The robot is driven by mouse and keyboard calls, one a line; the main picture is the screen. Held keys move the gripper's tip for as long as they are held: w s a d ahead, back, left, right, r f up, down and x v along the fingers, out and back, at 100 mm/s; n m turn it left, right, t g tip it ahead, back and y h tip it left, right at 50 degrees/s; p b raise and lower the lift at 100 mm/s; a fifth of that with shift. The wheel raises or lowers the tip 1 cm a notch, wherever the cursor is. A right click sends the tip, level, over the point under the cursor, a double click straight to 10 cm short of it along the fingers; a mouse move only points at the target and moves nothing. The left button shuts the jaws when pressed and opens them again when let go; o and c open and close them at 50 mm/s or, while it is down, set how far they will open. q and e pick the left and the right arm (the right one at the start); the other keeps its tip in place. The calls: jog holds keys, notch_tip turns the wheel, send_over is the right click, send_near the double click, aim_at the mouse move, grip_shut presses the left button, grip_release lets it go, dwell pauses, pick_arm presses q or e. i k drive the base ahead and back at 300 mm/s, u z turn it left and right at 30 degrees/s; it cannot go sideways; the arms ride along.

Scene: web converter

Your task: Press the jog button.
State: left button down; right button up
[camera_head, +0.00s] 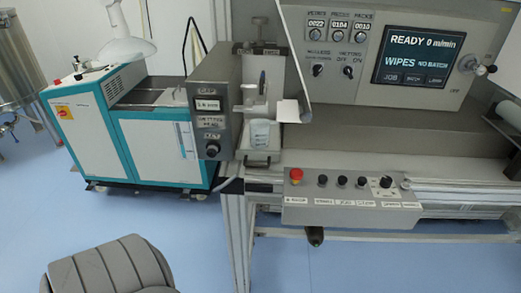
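A grey control strip (353,212) runs along the front of the machine. It carries a red mushroom button (296,175) at its left end, then several black buttons and a knob (386,182). The black button that appears to be labelled JOG (342,181) is the second black one from the left, above a small white label. The label text is small and hard to read. Nothing touches the button or covers it. Neither of my grippers is in view.
Above the strip is a panel with a screen (418,55) reading READY 0 m/min. A grey column with a small box (210,122) stands left of the strip. A teal and white cabinet (88,125) is farther left. A grey ribbed object (110,268) is at the bottom left.

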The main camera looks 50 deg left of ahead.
aim_at(343, 180)
jog(key=u, duration=0.15)
jog(key=i, duration=0.6)
jog(key=u, duration=0.75)
